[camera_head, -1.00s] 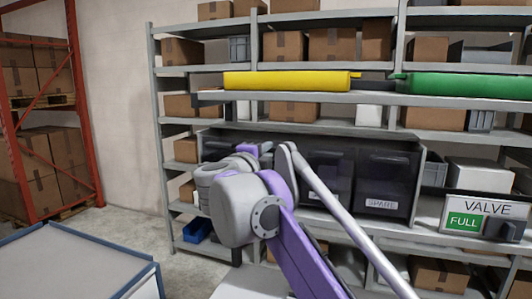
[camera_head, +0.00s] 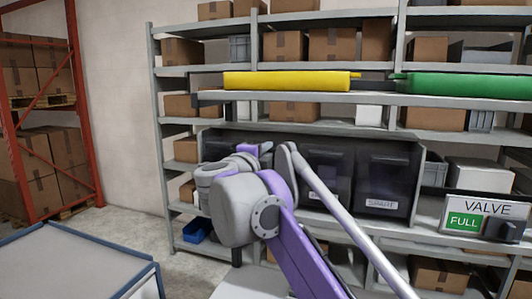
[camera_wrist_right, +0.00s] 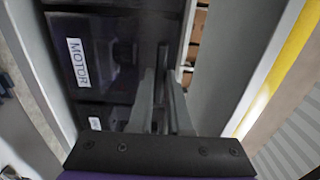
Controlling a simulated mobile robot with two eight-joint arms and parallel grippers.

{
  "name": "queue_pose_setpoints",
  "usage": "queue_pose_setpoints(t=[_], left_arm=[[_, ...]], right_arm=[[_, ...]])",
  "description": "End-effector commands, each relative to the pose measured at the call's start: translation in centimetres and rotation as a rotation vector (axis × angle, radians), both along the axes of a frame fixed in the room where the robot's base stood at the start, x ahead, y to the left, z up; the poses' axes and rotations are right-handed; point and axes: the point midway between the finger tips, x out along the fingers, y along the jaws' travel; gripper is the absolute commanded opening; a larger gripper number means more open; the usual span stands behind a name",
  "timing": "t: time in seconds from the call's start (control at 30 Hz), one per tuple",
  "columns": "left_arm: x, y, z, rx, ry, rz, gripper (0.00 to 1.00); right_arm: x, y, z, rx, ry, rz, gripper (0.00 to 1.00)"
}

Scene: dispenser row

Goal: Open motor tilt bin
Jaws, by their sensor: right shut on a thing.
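The motor tilt bin (camera_wrist_right: 112,75) is a dark, see-through bin with a white MOTOR label (camera_wrist_right: 78,62) in the right wrist view. My right gripper (camera_wrist_right: 167,80) is at the upper edge of its front, with the fingers shut on that edge or a grip there; the exact contact is hard to see. In the head view my right arm hides the gripper and most of this bin. The bin front looks close to its housing, and I cannot tell if it is tilted. My left gripper is out of view.
A dark bin labelled SPARE (camera_head: 383,180) sits right of the arm in the same row. A yellow bar (camera_head: 288,81) and a green bar (camera_head: 462,85) run along the shelf edge above. A VALVE FULL sign (camera_head: 484,215) stands at right. A blue-edged table (camera_head: 75,262) is at lower left.

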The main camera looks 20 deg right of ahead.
Motion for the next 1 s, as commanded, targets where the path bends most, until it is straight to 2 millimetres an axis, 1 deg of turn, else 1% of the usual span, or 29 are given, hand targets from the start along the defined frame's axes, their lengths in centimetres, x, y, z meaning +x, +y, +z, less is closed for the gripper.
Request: queue_pose_setpoints(t=[0.27, 0.47, 1.0], left_arm=[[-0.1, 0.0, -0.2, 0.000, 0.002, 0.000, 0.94], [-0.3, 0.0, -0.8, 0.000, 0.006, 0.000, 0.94], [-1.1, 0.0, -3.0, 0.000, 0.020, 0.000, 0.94]], right_arm=[[-0.2, 0.2, -0.1, -0.010, -0.013, 0.001, 0.00], [-0.8, 0.6, -0.5, -0.039, -0.054, 0.002, 0.00], [-3.5, 2.4, -2.4, -0.182, -0.267, 0.001, 0.00]])
